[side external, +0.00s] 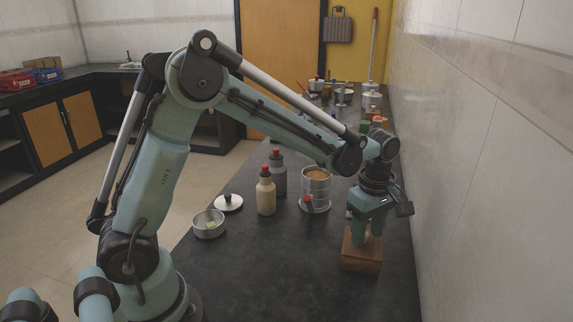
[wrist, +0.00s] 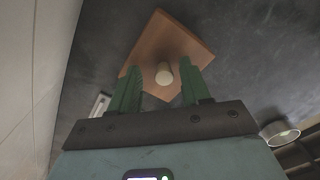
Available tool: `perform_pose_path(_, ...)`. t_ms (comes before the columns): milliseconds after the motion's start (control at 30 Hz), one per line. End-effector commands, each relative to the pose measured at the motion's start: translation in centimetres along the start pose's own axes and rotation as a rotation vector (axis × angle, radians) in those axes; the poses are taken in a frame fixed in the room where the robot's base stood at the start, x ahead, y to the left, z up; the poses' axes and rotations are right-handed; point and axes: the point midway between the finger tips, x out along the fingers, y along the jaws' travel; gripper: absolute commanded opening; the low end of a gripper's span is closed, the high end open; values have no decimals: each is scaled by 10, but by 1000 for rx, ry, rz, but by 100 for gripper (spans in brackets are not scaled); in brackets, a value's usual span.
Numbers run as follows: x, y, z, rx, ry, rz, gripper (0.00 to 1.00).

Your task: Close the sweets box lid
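A shallow round steel tin (side external: 209,231) with something light green inside stands open at the left of the dark counter. A round lid (side external: 229,203) with a black knob lies behind it, apart from the tin; I cannot tell for sure that these are the sweets box and its lid. My gripper (side external: 367,238) points down over a brown wooden block (side external: 360,260) at the right. In the wrist view, the green fingers (wrist: 158,78) are apart, with a pale round knob or peg (wrist: 164,76) on the block's top between them. No grip on it shows.
A cream bottle (side external: 266,196) and a grey bottle (side external: 279,178), both red-topped, stand mid-counter beside a steel canister (side external: 316,187) with brown contents. More containers stand farther back. The wall (side external: 480,200) is close on the right. The front middle counter (side external: 280,265) is clear.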

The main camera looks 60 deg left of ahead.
Motion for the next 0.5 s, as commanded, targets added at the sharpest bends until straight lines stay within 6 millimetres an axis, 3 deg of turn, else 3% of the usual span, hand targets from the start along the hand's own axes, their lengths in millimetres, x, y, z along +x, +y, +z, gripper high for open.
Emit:
perform_pose_path(267, -4, -1, -1, -1, 1, -2, 47)
perform_pose_path(500, -38, -1, -1, -1, 1, -2, 47)
